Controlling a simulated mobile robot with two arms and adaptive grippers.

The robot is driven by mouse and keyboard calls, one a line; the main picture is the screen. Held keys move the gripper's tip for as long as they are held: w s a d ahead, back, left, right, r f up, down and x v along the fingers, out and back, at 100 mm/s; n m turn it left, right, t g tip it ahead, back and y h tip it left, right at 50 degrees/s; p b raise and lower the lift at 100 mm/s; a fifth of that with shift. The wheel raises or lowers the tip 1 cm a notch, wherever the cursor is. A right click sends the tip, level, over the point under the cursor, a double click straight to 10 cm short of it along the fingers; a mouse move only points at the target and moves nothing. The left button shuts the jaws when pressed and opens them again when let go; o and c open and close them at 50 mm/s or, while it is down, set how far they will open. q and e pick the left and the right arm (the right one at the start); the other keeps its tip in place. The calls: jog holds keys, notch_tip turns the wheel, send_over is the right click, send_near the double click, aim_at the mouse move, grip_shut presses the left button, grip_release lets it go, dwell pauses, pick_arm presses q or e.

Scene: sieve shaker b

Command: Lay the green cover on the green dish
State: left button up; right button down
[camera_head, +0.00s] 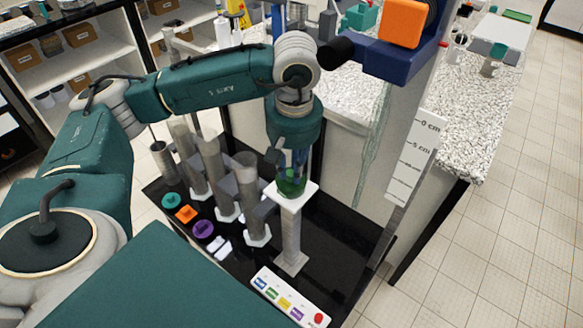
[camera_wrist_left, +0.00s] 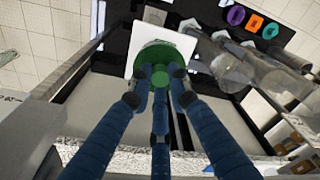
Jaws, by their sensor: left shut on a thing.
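My left gripper (camera_head: 287,163) points down over a white square plate (camera_head: 307,189) on top of a post. It is shut on the green cover (camera_wrist_left: 157,56), a round disc with a knob between the blue fingers (camera_wrist_left: 160,76). The plate shows behind the disc in the left wrist view (camera_wrist_left: 187,46). In the head view, green (camera_head: 291,186) shows just under the fingertips at the plate. I cannot tell cover from green dish there, or whether they touch. My right gripper is not in view.
Teal (camera_head: 172,200), orange (camera_head: 186,214) and purple (camera_head: 203,229) pieces lie on the black base (camera_head: 244,262), left of several grey cylinders (camera_head: 250,185). A button panel (camera_head: 289,297) is at the front. A scale strip (camera_head: 415,155) stands at right, near a speckled counter (camera_head: 470,125).

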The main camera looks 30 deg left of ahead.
pick_arm(q)
jog(key=shift+f, duration=0.3)
jog(key=o, duration=0.9)
notch_tip(320, 180, up, 12)
jog(key=shift+s+d, duration=0.35)
jog(key=shift+d, duration=0.05)
